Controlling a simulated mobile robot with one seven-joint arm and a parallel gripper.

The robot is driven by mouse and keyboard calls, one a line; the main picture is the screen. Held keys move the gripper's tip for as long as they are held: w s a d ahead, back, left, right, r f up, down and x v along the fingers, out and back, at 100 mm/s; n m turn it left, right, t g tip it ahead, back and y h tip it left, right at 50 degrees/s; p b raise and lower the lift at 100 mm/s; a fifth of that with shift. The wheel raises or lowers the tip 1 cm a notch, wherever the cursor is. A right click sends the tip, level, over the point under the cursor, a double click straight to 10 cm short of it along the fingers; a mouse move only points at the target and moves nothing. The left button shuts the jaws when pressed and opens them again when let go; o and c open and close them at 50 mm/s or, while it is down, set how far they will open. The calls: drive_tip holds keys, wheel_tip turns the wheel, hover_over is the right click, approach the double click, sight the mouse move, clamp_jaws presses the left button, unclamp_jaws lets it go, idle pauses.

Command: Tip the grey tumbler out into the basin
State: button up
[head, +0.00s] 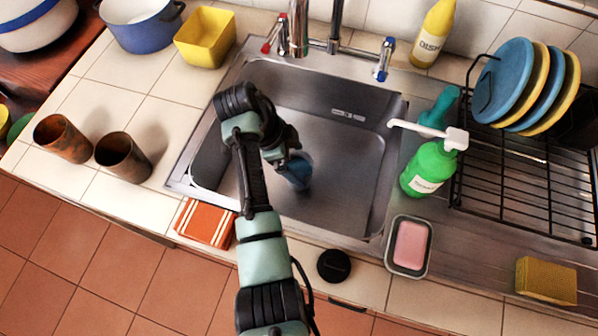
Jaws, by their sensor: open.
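The basin (345,150) is a steel sink in the middle of the head view. My gripper (291,160) is over the left half of the basin, with its jaws open; its fingertips are hard to make out. A blue-grey, rounded object (299,176) shows just below it, partly hidden by it. It may be a tumbler; I cannot tell whether it touches the gripper or the basin floor. Two tumblers stand upright on the tiled counter at the left, a rusty brown one (64,142) and a darker grey-brown one (123,159).
A dish rack (525,170) holds several plates. Taps (384,60) rise behind. A striped cloth (205,223) and black lid (334,265) lie in front.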

sight(304, 171)
drive_tip(key=x, duration=0.6)
drive_tip(key=shift+s+a, duration=0.15)
drive_tip(key=shift+a, duration=0.05)
drive_tip(key=c, duration=1.5)
drive_tip(key=shift+r, duration=0.2)
